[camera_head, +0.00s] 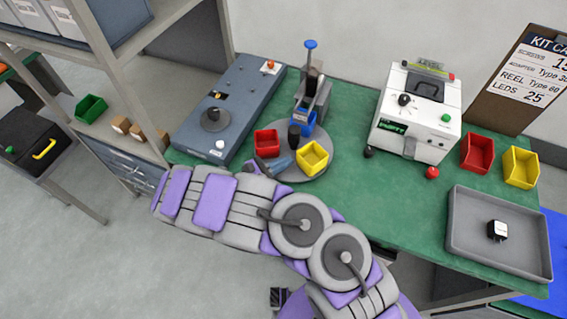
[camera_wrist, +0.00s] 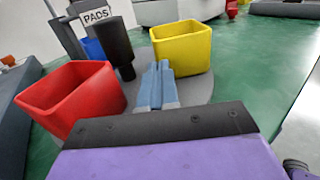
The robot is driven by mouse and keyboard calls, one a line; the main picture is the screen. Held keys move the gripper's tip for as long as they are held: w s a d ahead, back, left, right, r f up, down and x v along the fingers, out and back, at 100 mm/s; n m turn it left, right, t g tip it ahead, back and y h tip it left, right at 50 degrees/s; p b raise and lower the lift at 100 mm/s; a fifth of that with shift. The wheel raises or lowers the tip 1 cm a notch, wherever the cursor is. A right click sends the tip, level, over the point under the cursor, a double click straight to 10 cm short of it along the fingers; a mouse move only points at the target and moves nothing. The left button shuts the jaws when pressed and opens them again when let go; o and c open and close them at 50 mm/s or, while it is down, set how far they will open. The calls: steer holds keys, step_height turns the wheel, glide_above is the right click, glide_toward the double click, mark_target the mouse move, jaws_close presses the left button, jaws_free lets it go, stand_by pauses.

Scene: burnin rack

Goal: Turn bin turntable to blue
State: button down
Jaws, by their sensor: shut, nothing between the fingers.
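The bin turntable (camera_head: 297,177) is a grey disc on the green table. It carries a red bin (camera_head: 267,143) at its left, a yellow bin (camera_head: 313,156) at its front right and a blue bin (camera_head: 303,122) at its back, around a black post (camera_head: 294,136). In the wrist view the red bin (camera_wrist: 72,97) is left of my gripper (camera_wrist: 158,68), the yellow bin (camera_wrist: 182,47) is just right, and the blue bin (camera_wrist: 92,48) is mostly hidden behind the post. My gripper is shut and empty, low over the disc between the red and yellow bins. Contact with the yellow bin is unclear.
A grey-blue box with a dark knob (camera_head: 213,118) is left of the turntable. A blue-handled press (camera_head: 312,85) stands behind it. A white tester (camera_head: 416,113), loose red (camera_head: 477,153) and yellow (camera_head: 520,167) bins and a grey tray (camera_head: 470,258) are to the right.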

steer(key=shift+d+r+n+t+y+p, duration=0.15)
steer(key=shift+d+n+t+y, duration=0.25)
steer(key=shift+d, duration=0.3)
steer(key=shift+d+n+t+y+p, duration=0.2)
steer(key=shift+d+n+t, duration=0.1)
steer(key=shift+d+t, duration=0.3)
steer(key=shift+w+a, duration=0.1)
steer(key=shift+a, duration=0.2)
